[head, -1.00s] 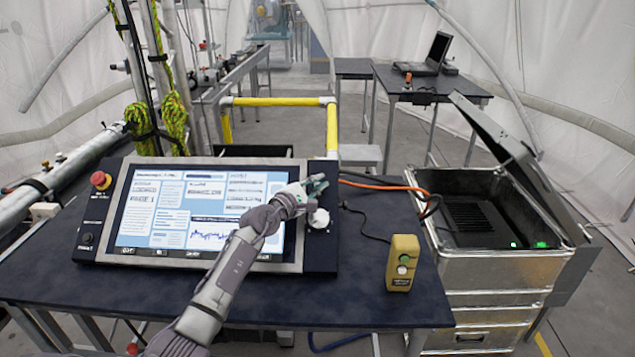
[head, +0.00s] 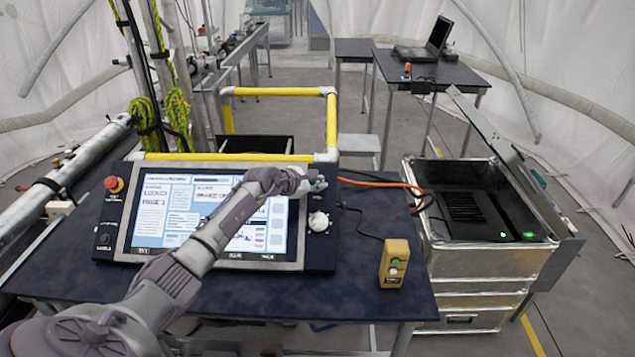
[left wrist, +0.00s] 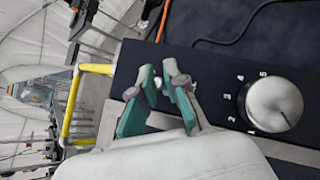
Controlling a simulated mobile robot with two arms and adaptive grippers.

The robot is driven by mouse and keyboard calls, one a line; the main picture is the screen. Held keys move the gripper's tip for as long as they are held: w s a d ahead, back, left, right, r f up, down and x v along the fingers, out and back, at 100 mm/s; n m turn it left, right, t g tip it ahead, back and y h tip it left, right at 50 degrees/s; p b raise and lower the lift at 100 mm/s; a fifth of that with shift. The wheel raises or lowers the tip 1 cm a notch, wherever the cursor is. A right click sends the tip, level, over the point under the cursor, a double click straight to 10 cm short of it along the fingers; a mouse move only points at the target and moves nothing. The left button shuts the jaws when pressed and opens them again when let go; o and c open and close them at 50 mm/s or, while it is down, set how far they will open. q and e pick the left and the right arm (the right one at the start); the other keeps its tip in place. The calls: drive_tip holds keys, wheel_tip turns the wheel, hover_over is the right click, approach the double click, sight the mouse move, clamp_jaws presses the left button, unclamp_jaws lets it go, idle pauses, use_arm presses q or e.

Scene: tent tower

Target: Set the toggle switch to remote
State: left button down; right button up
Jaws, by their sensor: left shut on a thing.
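The control console (head: 318,250) lies on the dark table. My left gripper (head: 318,183) is over the upper part of its right-hand strip, above the white dial (head: 319,222). In the left wrist view, the green-padded fingers of my left gripper (left wrist: 162,78) are shut around a small whitish tip, the toggle switch lever (left wrist: 158,83). The numbered dial (left wrist: 273,105) sits to the right of the fingers. In the head view the gripper hides the switch. The switch's labels, including remote, cannot be read. My right gripper is in neither view.
A red stop button (head: 113,184) is at the console's upper left. A yellow button box (head: 394,264) stands on the table to the right. An open metal crate (head: 470,268) stands beyond the table's right edge. A yellow rail frame (head: 331,120) rises behind the console.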

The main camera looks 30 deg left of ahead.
use_arm(q)
drive_tip(key=shift+w+a+r+g, duration=0.1)
drive_tip(key=shift+a+g, duration=0.05)
drive_tip(key=shift+g, duration=0.15)
idle(0.4)
drive_tip(key=c, duration=1.4)
unclamp_jaws()
drive_tip(key=shift+w, duration=0.1)
drive_tip(key=shift+c, duration=0.2)
drive_tip(key=shift+s+a+r, duration=0.1)
drive_tip(key=shift+s+r, duration=0.1)
drive_tip(key=shift+s, duration=0.25)
drive_tip(key=v, duration=1.1)
